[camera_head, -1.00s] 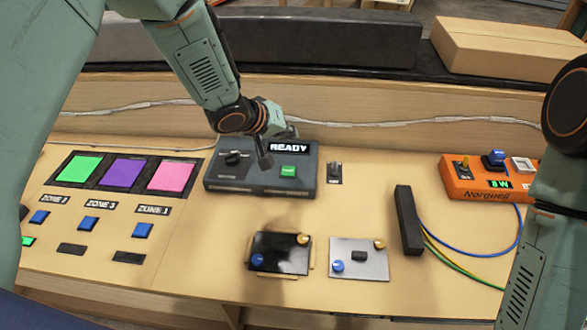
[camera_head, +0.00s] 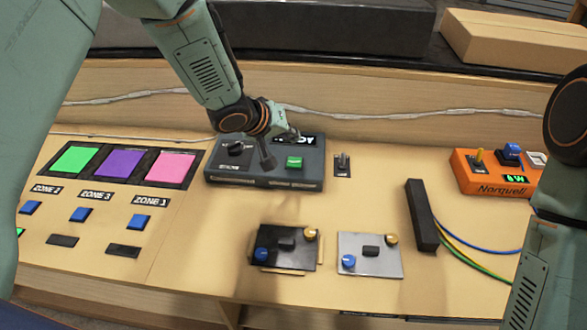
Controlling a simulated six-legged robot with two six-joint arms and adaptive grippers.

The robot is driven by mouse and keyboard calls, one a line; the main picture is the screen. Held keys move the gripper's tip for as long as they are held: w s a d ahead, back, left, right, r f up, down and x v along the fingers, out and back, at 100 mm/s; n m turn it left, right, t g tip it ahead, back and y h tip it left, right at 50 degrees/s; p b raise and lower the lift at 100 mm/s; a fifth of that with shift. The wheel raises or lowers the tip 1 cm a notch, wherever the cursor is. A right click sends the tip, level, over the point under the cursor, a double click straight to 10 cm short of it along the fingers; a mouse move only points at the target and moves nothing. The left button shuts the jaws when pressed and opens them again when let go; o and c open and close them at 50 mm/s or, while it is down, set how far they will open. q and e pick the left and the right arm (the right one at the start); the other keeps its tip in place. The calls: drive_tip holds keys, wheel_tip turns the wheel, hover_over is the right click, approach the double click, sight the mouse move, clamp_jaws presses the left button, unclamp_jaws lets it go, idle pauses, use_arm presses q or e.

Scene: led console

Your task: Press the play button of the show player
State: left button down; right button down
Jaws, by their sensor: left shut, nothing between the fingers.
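The show player is a dark grey box (camera_head: 240,178) at the back middle of the console. A green button (camera_head: 294,162) is on its top right and a black knob (camera_head: 237,148) on its top left. Its display (camera_head: 307,140) is partly hidden by my left gripper, with only the end of the word showing. My left gripper (camera_head: 268,164) is shut and empty, pointing down over the box, just left of the green button. I cannot tell whether its tip touches the box. My right arm shows at the right edge, but its gripper is out of view.
A toggle switch (camera_head: 342,165) stands right of the box. Two small knob panels, one black (camera_head: 285,258) and one silver (camera_head: 384,268), lie in front. A black bar (camera_head: 421,215) and an orange device (camera_head: 490,185) are to the right. Coloured zone panels (camera_head: 120,164) are left.

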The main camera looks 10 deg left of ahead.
sight(292, 163)
use_arm(q)
drive_tip(key=shift+f+b, duration=1.6)
drive_tip(key=shift+f, duration=0.65)
drive_tip(key=shift+d+f, duration=0.1)
drive_tip(key=shift+d, duration=0.1)
drive_tip(key=shift+a, duration=0.15)
